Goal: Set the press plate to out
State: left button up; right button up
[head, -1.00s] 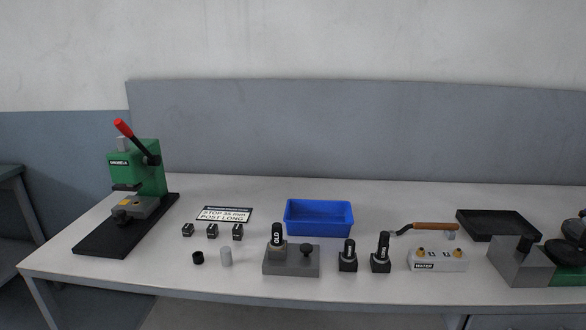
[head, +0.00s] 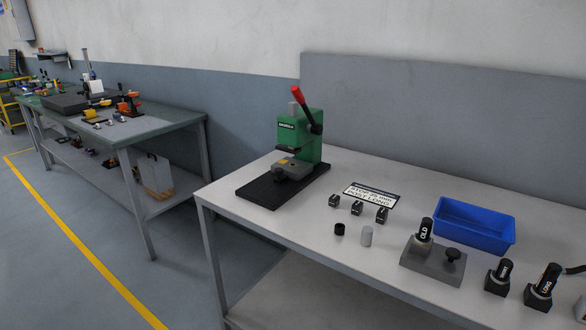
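The green press (head: 303,136) stands on a black base (head: 262,190) at the left end of the white table. Its red-tipped lever (head: 307,106) is raised and leans up to the left. The grey press plate (head: 293,168) sits low at the front of the press, under the ram, with a small yellow mark on top. I cannot tell from here whether it is slid in or out. Neither of my grippers shows in the head view.
On the white table (head: 310,224) are a label card (head: 371,194), several small black blocks (head: 357,207), a black ring (head: 339,229), a grey cylinder (head: 366,236), a grey block with the OLD post (head: 432,258) and a blue bin (head: 474,226). A green-topped bench (head: 160,122) stands left, beyond a floor gap.

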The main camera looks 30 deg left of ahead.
aim_at(288, 168)
jog(key=i+j, duration=0.1)
jog(key=j, duration=0.3)
jog(key=i+j, duration=0.1)
jog(key=j, duration=0.35)
jog(key=i+j, duration=0.15)
jog(key=j, duration=0.25)
jog(key=i+j+z, duration=0.1)
jog(key=j, duration=0.35)
jog(key=i+j, duration=0.1)
jog(key=j, duration=0.3)
